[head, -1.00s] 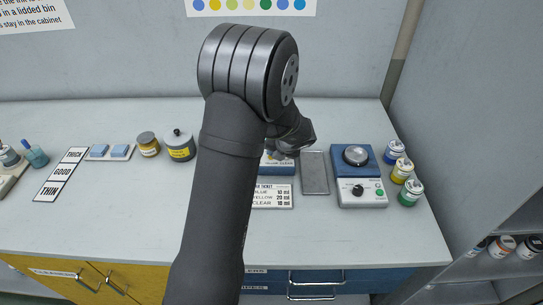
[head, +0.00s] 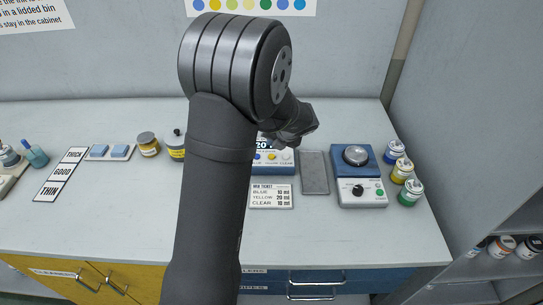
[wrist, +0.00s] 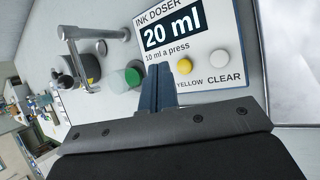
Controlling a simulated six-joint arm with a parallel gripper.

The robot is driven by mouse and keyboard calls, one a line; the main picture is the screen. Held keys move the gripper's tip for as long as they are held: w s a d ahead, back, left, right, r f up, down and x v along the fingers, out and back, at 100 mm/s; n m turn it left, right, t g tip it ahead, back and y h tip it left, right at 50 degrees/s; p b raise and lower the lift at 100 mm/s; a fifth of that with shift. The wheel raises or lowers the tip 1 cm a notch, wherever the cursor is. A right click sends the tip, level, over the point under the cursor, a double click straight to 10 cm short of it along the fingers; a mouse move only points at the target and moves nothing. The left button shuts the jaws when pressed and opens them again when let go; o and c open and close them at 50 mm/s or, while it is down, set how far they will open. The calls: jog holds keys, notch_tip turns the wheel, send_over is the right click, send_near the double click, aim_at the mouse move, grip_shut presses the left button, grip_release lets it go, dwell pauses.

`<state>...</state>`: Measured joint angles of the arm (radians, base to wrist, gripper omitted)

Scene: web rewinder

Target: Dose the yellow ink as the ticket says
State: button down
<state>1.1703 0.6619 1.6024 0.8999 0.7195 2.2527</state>
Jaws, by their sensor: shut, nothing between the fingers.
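The ink doser (head: 273,168) stands at the back of the bench, partly behind my arm. In the wrist view its panel (wrist: 208,77) shows "20 ml" and "10 ml a press". The yellow button (wrist: 184,66) and the white clear button (wrist: 216,53) are visible there; the blue button (head: 257,156) shows in the head view. My gripper (wrist: 164,72) is shut and empty, its fingertips over the panel beside the yellow button; contact cannot be told. The ticket (head: 270,202) reads blue 10 ml, yellow 20 ml, clear 10 ml.
A grey tray (head: 315,172) lies right of the doser, then a blue-and-white device with a knob (head: 362,175). Several ink jars (head: 402,171) stand at the right.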

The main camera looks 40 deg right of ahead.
aim_at(273, 157)
jog(key=shift+r, duration=0.95)
jog(key=shift+r, duration=1.95)
